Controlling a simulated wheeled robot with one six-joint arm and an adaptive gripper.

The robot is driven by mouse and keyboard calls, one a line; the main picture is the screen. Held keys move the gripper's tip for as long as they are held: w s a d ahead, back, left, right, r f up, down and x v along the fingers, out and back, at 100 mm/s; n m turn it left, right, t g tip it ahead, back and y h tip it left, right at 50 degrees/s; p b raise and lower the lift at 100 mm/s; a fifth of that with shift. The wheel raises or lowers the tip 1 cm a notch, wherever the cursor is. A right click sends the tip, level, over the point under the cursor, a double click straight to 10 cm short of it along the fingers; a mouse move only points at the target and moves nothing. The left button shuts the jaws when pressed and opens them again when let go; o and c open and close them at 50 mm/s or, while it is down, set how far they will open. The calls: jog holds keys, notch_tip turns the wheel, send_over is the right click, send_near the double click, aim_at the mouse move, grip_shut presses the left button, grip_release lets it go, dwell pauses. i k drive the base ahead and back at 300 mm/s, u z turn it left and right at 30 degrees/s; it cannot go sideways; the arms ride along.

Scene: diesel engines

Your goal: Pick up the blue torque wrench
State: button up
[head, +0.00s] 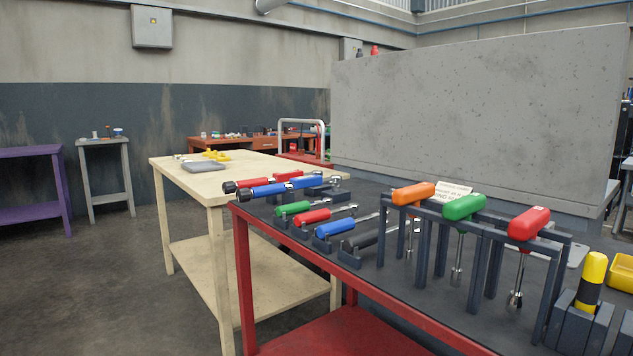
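A long blue-handled tool with a dark knob end (275,189), which looks like the blue torque wrench, lies on a dark rack at the far left end of the red-framed workbench (248,270). A similar red-handled tool (287,176) lies just behind it. A shorter blue-handled tool (335,228) rests on a low dark holder nearer to me. My gripper is not in view.
Orange (413,193), green and red T-handled tools hang on dark stands in front. A wooden table (185,190) stands behind left. A grey panel (480,120) rises behind. The left floor is clear.

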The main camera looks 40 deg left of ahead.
aim_at(310, 181)
jog(key=u, duration=1.75)
jog(key=i, duration=0.5)
jog(key=u, duration=0.15)
